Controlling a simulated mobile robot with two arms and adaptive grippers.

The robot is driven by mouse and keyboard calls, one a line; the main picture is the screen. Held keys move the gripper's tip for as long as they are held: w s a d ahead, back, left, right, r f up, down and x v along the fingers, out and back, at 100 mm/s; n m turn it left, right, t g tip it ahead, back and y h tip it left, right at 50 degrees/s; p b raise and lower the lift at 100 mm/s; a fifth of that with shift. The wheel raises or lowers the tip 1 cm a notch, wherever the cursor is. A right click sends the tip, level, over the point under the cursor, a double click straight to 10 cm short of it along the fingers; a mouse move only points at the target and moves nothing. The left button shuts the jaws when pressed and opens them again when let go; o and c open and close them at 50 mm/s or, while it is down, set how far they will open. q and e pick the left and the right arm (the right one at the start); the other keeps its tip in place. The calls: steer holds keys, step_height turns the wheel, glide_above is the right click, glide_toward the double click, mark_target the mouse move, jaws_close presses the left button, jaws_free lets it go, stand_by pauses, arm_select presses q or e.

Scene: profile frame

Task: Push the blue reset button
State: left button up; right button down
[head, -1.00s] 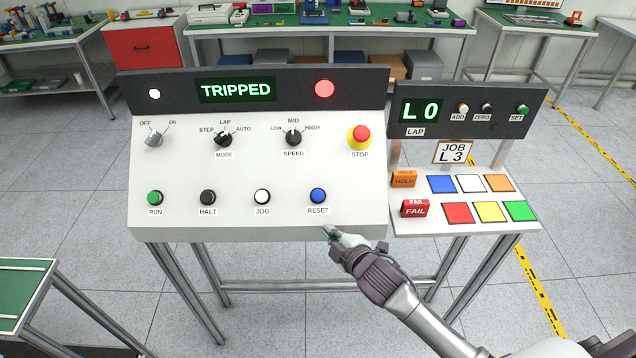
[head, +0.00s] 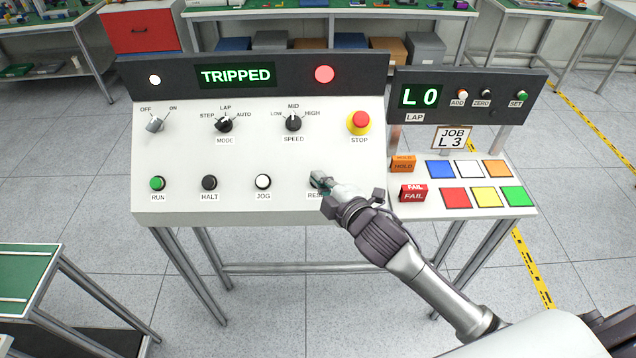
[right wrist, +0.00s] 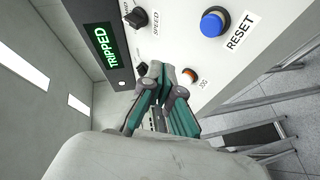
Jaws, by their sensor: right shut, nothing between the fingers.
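The blue reset button (right wrist: 213,23) shows whole in the right wrist view, on the sloped white panel (head: 230,160) beside its RESET label. In the head view my right gripper (head: 319,181) covers the button and part of the label. The right gripper is shut and empty. In the right wrist view its fingertips (right wrist: 172,73) are apart from the button in the picture, and the gap to the panel is hard to judge. The display (head: 236,76) reads TRIPPED. My left gripper is not in view.
The white JOG button (head: 263,182) is left of the gripper, with HALT and RUN farther left. The red STOP button (head: 360,121) is above right. A side panel with a FAIL block (head: 413,194) and coloured squares stands to the right.

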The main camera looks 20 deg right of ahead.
steer(key=shift+w+d+f+b, duration=0.2)
steer(key=shift+w+f+b, duration=0.55)
steer(key=shift+f, duration=0.15)
steer(key=shift+w+d+f+b, duration=0.25)
steer(key=shift+w+f+b, duration=0.5)
steer(key=shift+f, duration=0.2)
steer(key=shift+w+d+f+b, duration=0.2)
steer(key=shift+w+f+b, duration=0.55)
steer(key=shift+f, duration=0.15)
steer(key=shift+w+f, duration=0.1)
steer(key=shift+f, duration=0.05)
steer(key=shift+w+d+f, duration=0.1)
steer(key=shift+w+f, duration=0.1)
steer(key=shift+w+d+f+b, duration=0.1)
steer(key=shift+w+f+b, duration=0.3)
steer(key=shift+f, duration=0.1)
stand_by(0.6)
steer(key=shift+s+r+p, duration=0.7)
steer(key=shift+r+p, duration=0.1)
steer(key=shift+p, duration=0.2)
